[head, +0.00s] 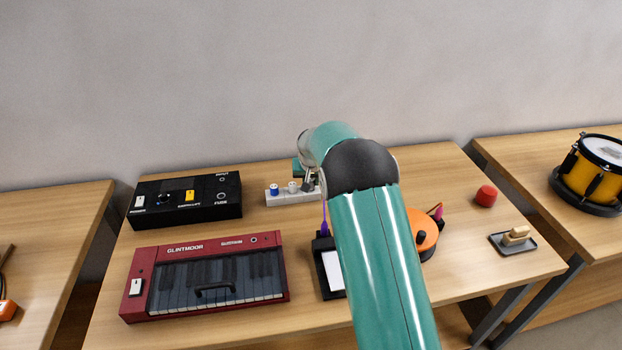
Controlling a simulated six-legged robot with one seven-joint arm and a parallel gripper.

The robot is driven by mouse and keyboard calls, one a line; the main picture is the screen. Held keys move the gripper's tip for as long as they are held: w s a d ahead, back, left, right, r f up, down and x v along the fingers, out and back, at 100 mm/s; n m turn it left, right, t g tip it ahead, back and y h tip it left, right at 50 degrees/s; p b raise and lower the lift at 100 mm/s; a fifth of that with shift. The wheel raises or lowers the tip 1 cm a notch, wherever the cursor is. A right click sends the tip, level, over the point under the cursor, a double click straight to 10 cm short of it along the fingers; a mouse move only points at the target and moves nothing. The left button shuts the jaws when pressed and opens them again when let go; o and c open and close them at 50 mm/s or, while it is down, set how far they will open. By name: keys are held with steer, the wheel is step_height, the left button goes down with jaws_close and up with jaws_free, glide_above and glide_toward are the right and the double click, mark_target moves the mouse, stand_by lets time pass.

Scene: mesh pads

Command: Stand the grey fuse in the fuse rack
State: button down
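The pale fuse rack (281,200) lies near the back of the middle table, to the right of the black box. A blue fuse (274,190) stands in its left part, and a whitish fuse (293,187) stands to the right of it. My gripper (309,185) is at the right end of the rack, mostly hidden behind my teal arm. Its fingers show only as a small dark patch, so I cannot tell whether they are open or hold anything. I cannot make out the grey fuse for certain.
A black box (185,212) and a red keyboard (200,280) fill the table's left. A black stand with a white pad (332,272), an orange round thing (421,230), a red cylinder (486,195) and a small tray (527,245) are toward the right. A drum (594,172) stands on the right table.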

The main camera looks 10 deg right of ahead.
steer(key=shift+f, duration=0.6)
steer(key=c, duration=1.1)
jaws_free()
steer(key=v, duration=1.4)
steer(key=shift+f, duration=0.1)
